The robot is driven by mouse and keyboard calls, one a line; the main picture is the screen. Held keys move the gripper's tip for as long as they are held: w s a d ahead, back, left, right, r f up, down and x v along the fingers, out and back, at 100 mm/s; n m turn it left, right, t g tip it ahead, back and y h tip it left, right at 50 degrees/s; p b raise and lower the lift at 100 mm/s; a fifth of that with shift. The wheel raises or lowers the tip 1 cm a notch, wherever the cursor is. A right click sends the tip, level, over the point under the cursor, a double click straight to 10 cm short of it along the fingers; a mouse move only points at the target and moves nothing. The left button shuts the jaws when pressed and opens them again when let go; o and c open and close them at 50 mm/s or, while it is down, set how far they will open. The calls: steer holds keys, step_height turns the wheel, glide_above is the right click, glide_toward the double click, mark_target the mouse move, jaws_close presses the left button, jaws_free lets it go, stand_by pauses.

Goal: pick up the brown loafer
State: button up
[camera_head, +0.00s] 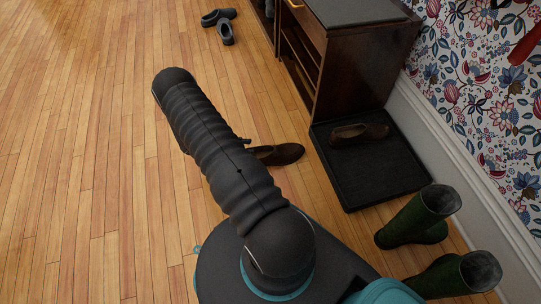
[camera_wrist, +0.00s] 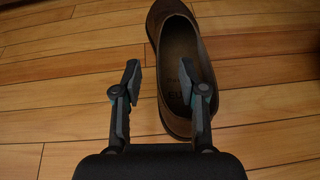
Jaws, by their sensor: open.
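A brown loafer (camera_head: 276,154) lies on the wooden floor, left of a black tray, partly hidden by my arm in the head view. In the wrist view the loafer (camera_wrist: 181,48) lies with its opening up, one end towards my gripper. My gripper (camera_wrist: 166,80) is open and empty. Its right finger shows over the shoe's opening, and its left finger shows over bare floor to the left of the shoe. I cannot tell the height of the fingers above the shoe. A second brown loafer (camera_head: 360,134) sits on the black tray.
The black tray (camera_head: 379,188) lies in front of a dark wooden cabinet (camera_head: 365,65). Green boots (camera_head: 421,217) stand at the right by the papered wall (camera_head: 480,90). Dark clogs (camera_head: 222,27) lie on the floor at the top. The floor to the left is clear.

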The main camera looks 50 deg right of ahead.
steer(key=shift+x, duration=1.6)
steer(key=shift+a, duration=0.1)
jaws_close()
steer(key=shift+r, duration=0.2)
